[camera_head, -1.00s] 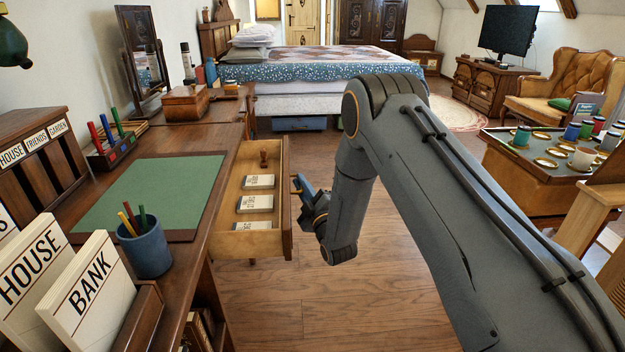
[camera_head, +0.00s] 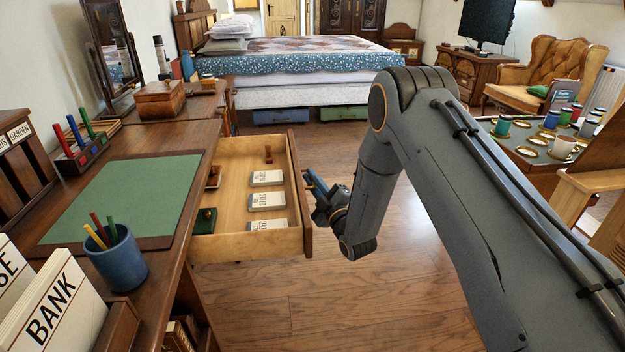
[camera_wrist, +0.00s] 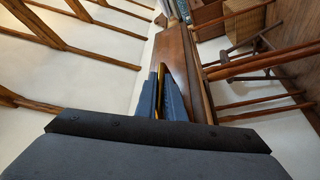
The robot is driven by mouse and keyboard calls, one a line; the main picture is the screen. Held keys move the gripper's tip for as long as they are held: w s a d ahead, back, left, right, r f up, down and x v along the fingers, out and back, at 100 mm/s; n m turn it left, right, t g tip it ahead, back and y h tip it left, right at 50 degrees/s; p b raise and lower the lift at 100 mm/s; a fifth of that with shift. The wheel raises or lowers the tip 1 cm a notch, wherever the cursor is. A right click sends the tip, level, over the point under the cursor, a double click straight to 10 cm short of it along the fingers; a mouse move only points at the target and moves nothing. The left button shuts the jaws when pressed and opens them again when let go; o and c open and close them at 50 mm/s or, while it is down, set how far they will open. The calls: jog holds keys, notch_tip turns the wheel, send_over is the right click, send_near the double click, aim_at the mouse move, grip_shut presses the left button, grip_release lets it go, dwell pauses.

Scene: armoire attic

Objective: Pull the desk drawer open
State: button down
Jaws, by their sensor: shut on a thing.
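The desk drawer (camera_head: 232,247) is pulled well out from the right side of the wooden desk (camera_head: 160,255). Inside it show white labelled cards, a small wooden stamp, and a green and a reddish item nearer the desk. My gripper (camera_head: 313,186) is at the outer face of the drawer front, its blue fingers pointing at it. In the wrist view the gripper (camera_wrist: 160,98) has its fingers close together around a thin brass-coloured piece, which looks like the drawer's handle (camera_wrist: 159,92). The handle is hidden in the head view.
On the desk are a green mat (camera_head: 120,198), a blue pen cup (camera_head: 117,262) and a wooden box (camera_head: 160,101). A bed (camera_head: 300,95) stands at the back. A table with paint jars (camera_head: 545,160) is at the right. The floor beside the drawer is clear.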

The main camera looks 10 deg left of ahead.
jog(key=c, duration=2.2)
grip_release()
jog(key=shift+o, duration=0.2)
jog(key=v, duration=0.8)
